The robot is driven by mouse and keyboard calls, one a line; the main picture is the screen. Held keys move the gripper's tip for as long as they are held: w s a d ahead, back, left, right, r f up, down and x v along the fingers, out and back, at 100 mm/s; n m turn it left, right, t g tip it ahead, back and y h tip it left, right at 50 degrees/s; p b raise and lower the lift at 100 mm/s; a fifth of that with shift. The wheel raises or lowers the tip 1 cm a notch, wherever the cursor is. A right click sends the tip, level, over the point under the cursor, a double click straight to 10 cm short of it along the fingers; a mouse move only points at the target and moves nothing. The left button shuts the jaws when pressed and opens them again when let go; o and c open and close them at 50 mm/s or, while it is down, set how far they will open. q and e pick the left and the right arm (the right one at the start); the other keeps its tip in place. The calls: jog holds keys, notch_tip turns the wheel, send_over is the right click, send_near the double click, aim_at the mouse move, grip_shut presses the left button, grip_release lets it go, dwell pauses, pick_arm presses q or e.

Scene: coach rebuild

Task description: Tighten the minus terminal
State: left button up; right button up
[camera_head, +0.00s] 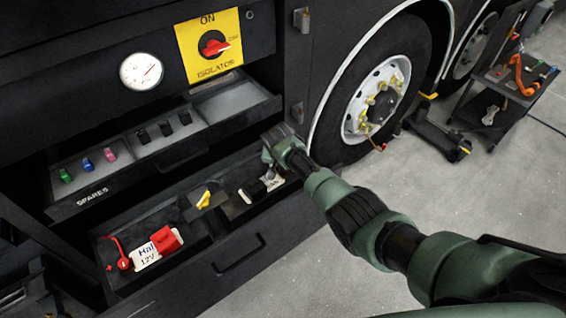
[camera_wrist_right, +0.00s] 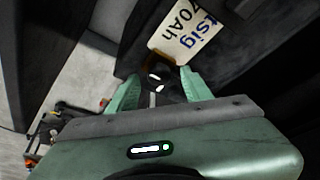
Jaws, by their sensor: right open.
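The lower drawer (camera_head: 210,252) is pulled out and holds a battery. A white label reading "12V" (camera_head: 148,256) and a red terminal cover (camera_head: 167,240) show at its left. A black part (camera_head: 252,191), seemingly the minus terminal's cover or cable, lies towards the right end. My right gripper (camera_head: 268,158) is above that end and hides part of it. In the right wrist view, the gripper (camera_wrist_right: 163,88) is open. A dark fitting with shiny metal (camera_wrist_right: 156,78), apparently the minus terminal, shows between its fingers. A label reading "70Ah" (camera_wrist_right: 186,36) lies just beyond. Contact is unclear.
The upper SPARES drawer (camera_head: 95,192) is open above, with coloured and black small parts. A yellow isolator panel (camera_head: 209,45) and a gauge (camera_head: 141,71) are above. A wheel (camera_head: 378,98) and a tool cart (camera_head: 510,88) stand right. Floor at front right is clear.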

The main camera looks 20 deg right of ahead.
jog(key=v, duration=0.7)
jog(key=shift+r+p, duration=0.15)
jog(key=shift+p, duration=0.25)
